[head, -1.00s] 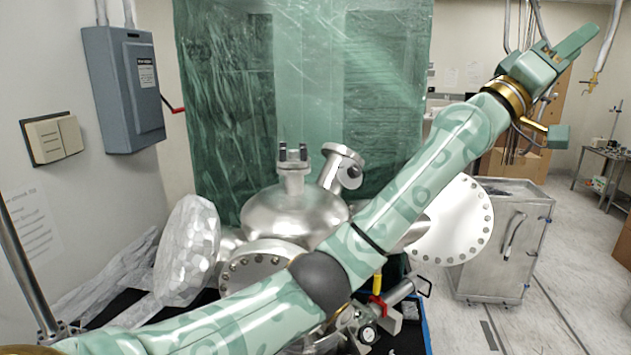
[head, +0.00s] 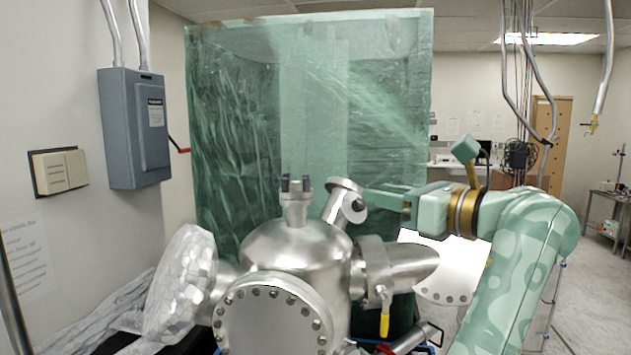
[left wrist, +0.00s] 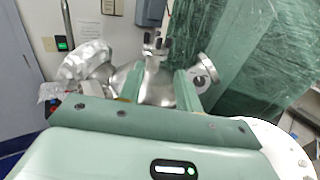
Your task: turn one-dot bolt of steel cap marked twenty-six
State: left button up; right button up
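A steel vacuum chamber (head: 295,245) stands in the middle of the head view. Its front port has a round steel cap (head: 270,325) ringed with several bolts. A tilted port (head: 340,205) at its upper right has a small flange with a dark round part; it also shows in the left wrist view (left wrist: 203,75). I cannot read any number or dots, so I cannot tell which cap is twenty-six. My left gripper (head: 385,206) points left, just right of the tilted port. In the left wrist view its fingers (left wrist: 160,78) are apart with nothing held between them. My right gripper is not in view.
A faceted, foil-like round cover (head: 182,285) is on the chamber's left port. A side pipe (head: 400,265) and a yellow-handled valve (head: 384,322) are at its right. A green plastic-wrapped enclosure (head: 310,120) stands behind. A grey electrical box (head: 135,128) is on the left wall.

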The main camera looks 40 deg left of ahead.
aim_at(309, 179)
pick_arm(q)
jog(key=a+p, duration=0.1)
jog(key=a, duration=0.4)
jog(key=w+a+p, duration=0.1)
jog(key=a, duration=0.4)
jog(key=a+p, duration=0.1)
jog(key=a, duration=0.5)
jog(key=shift+w, duration=0.35)
jog(key=shift+c, duration=0.3)
grip_shut()
